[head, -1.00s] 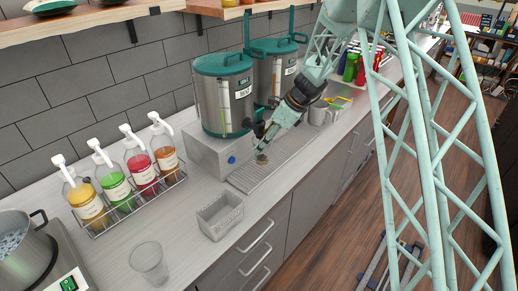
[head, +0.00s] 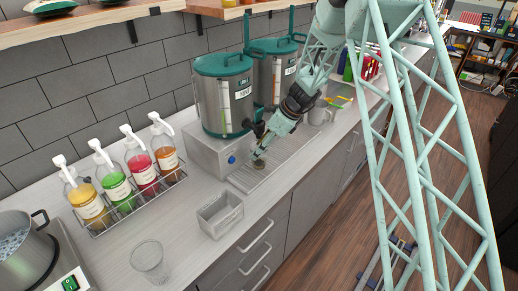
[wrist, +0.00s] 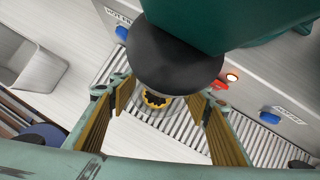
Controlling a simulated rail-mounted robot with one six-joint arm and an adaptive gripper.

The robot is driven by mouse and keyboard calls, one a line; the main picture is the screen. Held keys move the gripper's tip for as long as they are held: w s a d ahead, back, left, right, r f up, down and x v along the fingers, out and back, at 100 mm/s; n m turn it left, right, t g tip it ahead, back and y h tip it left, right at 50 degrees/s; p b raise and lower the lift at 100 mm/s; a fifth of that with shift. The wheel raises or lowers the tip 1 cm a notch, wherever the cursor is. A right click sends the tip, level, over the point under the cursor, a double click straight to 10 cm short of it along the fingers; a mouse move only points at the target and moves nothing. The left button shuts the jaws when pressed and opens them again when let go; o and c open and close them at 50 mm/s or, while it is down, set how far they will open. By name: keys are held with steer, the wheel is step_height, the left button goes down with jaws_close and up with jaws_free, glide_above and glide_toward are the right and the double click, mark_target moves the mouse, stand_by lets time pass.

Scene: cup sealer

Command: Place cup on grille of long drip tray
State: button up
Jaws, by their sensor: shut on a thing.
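My gripper (head: 259,160) is over the near-left part of the long drip tray (head: 243,184), in front of the dispensers. In the wrist view its two yellow-padded fingers (wrist: 162,112) are closed around a clear cup (wrist: 153,111), which is hard to make out. A dark round disc and a teal part above it hide much of the cup. A yellow toothed ring shows just below the disc. The tray's slatted grille (wrist: 262,151) shows behind the cup. I cannot tell whether the cup's base touches the grille.
Two steel dispensers with teal lids (head: 224,95) stand behind the tray. A grey bin (head: 220,214) sits to its left, with a rack of pump bottles (head: 115,190) beyond. Another clear cup (head: 149,262) stands on the front counter. A pot (head: 25,250) is at lower left.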

steer(key=shift+f, duration=0.2)
steer(key=o, duration=0.9)
steer(key=shift+r, duration=0.2)
steer(key=shift+b+v, duration=0.35)
steer(key=shift+v, duration=5.65)
steer(key=shift+s+r, duration=0.1)
